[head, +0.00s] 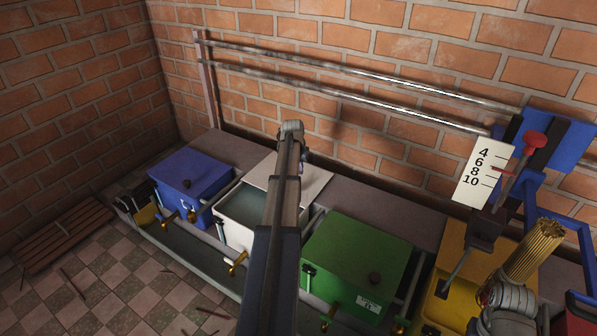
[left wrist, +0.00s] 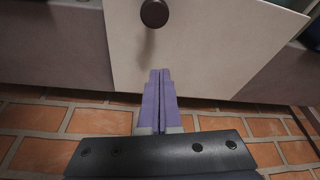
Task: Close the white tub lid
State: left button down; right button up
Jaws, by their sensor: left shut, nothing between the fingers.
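The white tub (head: 232,236) stands between the blue and green tubs, its teal inside showing at the front. Its flat white lid (head: 318,178) sits back toward the brick wall, leaving the front of the tub uncovered. In the left wrist view the lid (left wrist: 205,40) shows its top face with a dark round knob (left wrist: 154,13). My left arm crosses over the tub in the head view and hides part of the lid. My left gripper (left wrist: 160,73) is shut and empty at the lid's wall-side edge; I cannot tell whether it touches. My right gripper is not seen.
A closed blue tub (head: 190,172) is at left and a closed green tub (head: 355,250) at right. A yellow tub (head: 450,300) is further right. Two metal rails (head: 350,85) run along the wall. A number scale (head: 483,172) stands at right.

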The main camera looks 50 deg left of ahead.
pick_arm(q)
jog(key=b+x, duration=0.3)
jog(key=x, duration=0.2)
jog(key=shift+s, duration=0.1)
jog(key=s, duration=0.1)
jog(key=s+d, duration=0.2)
jog(key=shift+s+r, duration=0.25)
jog(key=shift+r, duration=0.05)
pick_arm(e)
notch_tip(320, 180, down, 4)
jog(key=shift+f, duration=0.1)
pick_arm(q)
jog(key=s+d, duration=0.2)
jog(key=s, duration=0.7)
jog(key=s+d, duration=0.3)
jog(key=s, duration=0.6)
jog(key=shift+s, duration=0.3)
